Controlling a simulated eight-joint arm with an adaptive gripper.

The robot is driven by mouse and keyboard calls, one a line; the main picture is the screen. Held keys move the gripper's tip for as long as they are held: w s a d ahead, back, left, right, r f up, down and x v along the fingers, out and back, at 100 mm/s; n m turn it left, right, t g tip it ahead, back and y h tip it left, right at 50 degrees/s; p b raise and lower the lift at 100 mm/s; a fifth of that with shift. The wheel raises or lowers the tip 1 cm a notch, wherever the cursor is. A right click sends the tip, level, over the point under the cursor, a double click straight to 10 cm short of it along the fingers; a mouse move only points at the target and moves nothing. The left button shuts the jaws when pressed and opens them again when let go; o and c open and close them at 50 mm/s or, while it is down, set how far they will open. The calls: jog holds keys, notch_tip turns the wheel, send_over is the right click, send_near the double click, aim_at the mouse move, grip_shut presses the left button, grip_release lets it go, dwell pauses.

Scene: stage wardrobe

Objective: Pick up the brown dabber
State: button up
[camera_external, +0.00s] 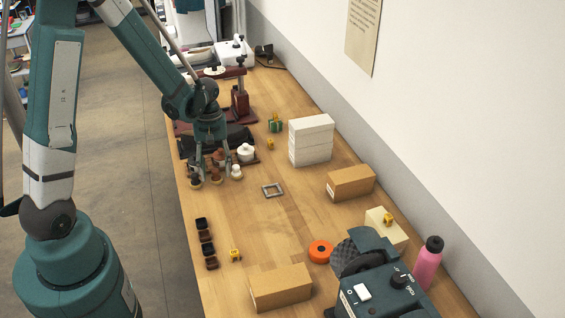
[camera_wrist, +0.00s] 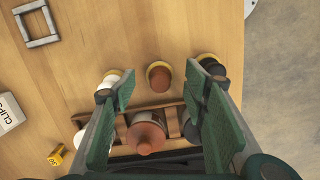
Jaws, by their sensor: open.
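A brown dabber (camera_wrist: 159,78) with a pale tan rim stands on the table between and just beyond my fingertips in the wrist view. It also shows in the external view (camera_external: 214,177) beneath my gripper. My gripper (camera_wrist: 158,88) is open, with green-padded fingers on either side and nothing held. A white dabber (camera_wrist: 114,76) stands by the left finger and a dark dabber (camera_wrist: 218,70) by the right finger, each partly hidden. A larger brown-topped piece (camera_wrist: 147,134) sits in a wooden rack (camera_wrist: 173,122) nearer the wrist.
A grey square frame (camera_external: 272,190) lies right of the dabbers. White boxes (camera_external: 311,139) and a cardboard box (camera_external: 351,183) stand farther right. Bare table lies between the dabbers and those cups.

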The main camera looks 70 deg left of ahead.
jog(key=shift+d+f, duration=0.1)
jog(key=shift+f, duration=0.7)
jog(key=c, duration=0.8)
